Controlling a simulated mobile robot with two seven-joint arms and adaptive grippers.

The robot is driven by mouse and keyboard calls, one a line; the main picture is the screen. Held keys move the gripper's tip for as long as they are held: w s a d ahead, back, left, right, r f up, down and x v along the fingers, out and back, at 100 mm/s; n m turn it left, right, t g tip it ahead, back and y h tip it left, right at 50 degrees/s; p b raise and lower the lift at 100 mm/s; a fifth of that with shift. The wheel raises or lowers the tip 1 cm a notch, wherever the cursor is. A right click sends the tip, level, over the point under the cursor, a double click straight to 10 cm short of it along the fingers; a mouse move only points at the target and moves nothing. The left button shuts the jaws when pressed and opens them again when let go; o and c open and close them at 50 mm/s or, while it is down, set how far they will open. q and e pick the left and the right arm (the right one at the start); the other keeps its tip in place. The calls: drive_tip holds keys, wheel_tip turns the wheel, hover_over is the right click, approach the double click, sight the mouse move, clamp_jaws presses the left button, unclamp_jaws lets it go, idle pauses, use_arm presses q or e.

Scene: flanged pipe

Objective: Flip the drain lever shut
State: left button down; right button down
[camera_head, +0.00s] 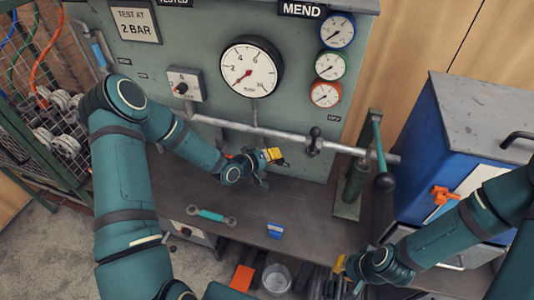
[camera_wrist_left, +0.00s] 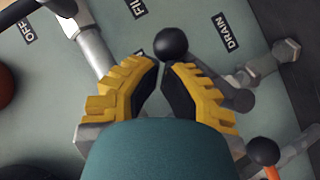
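My left gripper (camera_head: 268,163) is at the grey pipe on the green test panel, left of the middle of the head view. In the left wrist view, its yellow fingers (camera_wrist_left: 166,68) stand slightly apart, with nothing seen between them. A black ball knob (camera_wrist_left: 171,45) lies just beyond the fingertips, close to them; contact cannot be told. A dark lever arm (camera_wrist_left: 235,97) shows beside the right finger, near the DRAIN label (camera_wrist_left: 227,34). The finger hides part of it. My right gripper (camera_head: 348,274) is low at the bench front; its opening is unclear.
A hand pump (camera_head: 352,180) with a black-knobbed handle stands right of the pipe. A blue box (camera_head: 440,140) stands further right. A teal-handled wrench (camera_head: 211,215) and a small blue item (camera_head: 276,230) lie on the bench (camera_head: 245,205). Another black knob (camera_wrist_left: 264,152) is at the lower right.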

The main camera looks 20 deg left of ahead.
sight(276, 163)
use_arm(q)
drive_tip(key=shift+d+f+m, duration=0.3)
drive_tip(key=shift+d, duration=0.05)
drive_tip(key=shift+d+f+m+g+y+b, duration=0.15)
drive_tip(key=shift+d+f+m+y+b, duration=0.15)
drive_tip(key=shift+y+b, duration=0.2)
drive_tip(key=shift+d+f+m+g+y+b, duration=0.1)
drive_tip(key=shift+f+m+g+y+b, duration=0.1)
drive_tip(key=shift+f+y+b, duration=0.2)
drive_tip(key=shift+d+f+b, duration=0.15)
drive_tip(key=shift+f+b, duration=0.15)
drive_tip(key=shift+b, duration=0.2)
use_arm(e)
drive_tip(key=shift+w+f, duration=0.2)
drive_tip(key=shift+f, duration=1.35)
use_arm(q)
drive_tip(key=shift+w+d, duration=0.1)
